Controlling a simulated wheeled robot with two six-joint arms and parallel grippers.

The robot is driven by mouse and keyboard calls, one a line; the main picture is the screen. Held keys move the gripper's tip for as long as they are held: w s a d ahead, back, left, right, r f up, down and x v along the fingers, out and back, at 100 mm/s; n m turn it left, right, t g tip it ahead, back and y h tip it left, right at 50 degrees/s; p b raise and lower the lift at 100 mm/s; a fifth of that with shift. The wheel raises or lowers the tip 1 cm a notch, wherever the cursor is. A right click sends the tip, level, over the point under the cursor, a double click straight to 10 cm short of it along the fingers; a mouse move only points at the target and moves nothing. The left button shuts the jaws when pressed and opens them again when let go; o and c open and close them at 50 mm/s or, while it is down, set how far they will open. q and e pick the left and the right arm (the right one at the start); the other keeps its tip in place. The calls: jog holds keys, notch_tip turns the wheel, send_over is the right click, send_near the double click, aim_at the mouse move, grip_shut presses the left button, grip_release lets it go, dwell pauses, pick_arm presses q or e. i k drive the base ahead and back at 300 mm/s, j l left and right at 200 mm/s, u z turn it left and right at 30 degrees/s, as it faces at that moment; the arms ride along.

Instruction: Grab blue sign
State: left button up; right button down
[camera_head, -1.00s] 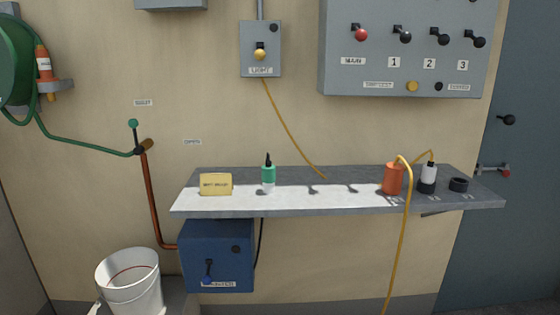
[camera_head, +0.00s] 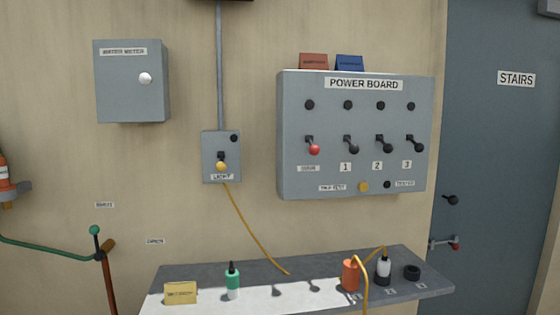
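The blue sign (camera_head: 349,63) stands on top of the grey power board (camera_head: 355,135), at its upper edge near the middle. Its lettering is too small to read. A red-brown sign (camera_head: 314,61) of similar size stands just to its left, with a narrow gap between them. Neither of my grippers shows in the head view.
Below is a grey shelf (camera_head: 425,287) with a yellow block (camera_head: 181,292), a green bottle (camera_head: 232,282), an orange canister (camera_head: 351,274), a black-and-white bottle (camera_head: 383,270) and a black ring (camera_head: 412,272). A light switch box (camera_head: 221,157) and water meter box (camera_head: 131,81) hang left.

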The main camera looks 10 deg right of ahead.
aim_at(350, 63)
jog(key=i+z, duration=0.7)
jog(key=i, duration=0.2)
jog(key=i+j+z, duration=0.35)
jog(key=i+l, duration=0.1)
